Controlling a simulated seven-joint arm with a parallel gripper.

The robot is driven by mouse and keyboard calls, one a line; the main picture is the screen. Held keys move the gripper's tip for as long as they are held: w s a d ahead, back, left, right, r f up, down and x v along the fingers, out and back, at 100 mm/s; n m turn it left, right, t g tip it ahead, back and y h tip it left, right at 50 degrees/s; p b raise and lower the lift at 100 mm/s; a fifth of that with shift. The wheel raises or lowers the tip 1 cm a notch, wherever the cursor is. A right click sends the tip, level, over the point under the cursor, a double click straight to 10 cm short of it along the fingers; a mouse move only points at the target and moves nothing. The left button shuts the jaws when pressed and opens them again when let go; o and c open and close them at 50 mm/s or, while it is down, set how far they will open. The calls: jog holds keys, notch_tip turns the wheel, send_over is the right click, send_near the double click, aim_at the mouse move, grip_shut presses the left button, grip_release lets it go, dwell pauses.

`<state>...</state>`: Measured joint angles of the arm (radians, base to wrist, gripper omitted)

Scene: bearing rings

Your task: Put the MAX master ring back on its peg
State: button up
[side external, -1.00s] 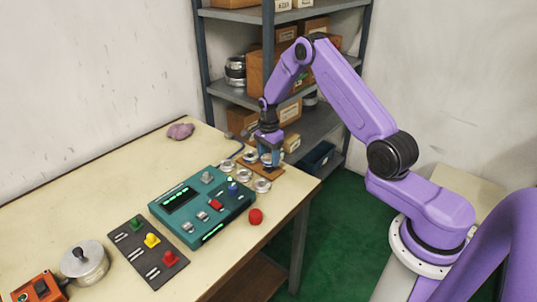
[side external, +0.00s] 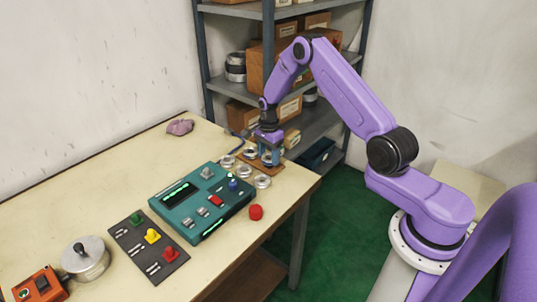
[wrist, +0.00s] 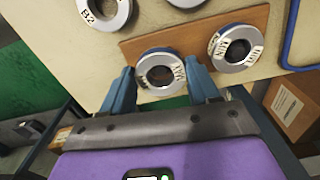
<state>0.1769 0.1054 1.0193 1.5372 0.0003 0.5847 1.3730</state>
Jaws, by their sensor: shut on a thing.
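The MAX master ring (wrist: 149,84) is a silver ring with a dark bore and a white label. It sits between the two blue fingers of my gripper (wrist: 161,73), which is shut on it. It is over the front edge of the brown wooden board (wrist: 190,40); I cannot tell whether it rests on the board or is just above it. Its peg is not clearly visible. A second ring, labelled MIN (wrist: 218,52), sits on the board to the right in the wrist view. In the side view my gripper (side external: 269,158) is low over the board (side external: 274,172).
Several loose silver rings (side external: 262,182) lie on the table in front of the board; one is labelled B2 (wrist: 92,17) in the wrist view. A teal gauge box (side external: 190,226) and a red ball-like knob (side external: 256,212) stand nearer the camera. A shelf (side external: 230,92) stands behind.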

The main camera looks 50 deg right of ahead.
jog(key=shift+f, duration=0.75)
dwell(0.8)
jog(key=o, duration=1.5)
jog(key=shift+c, duration=0.2)
jog(key=shift+r, duration=0.1)
jog(key=shift+r, duration=3.65)
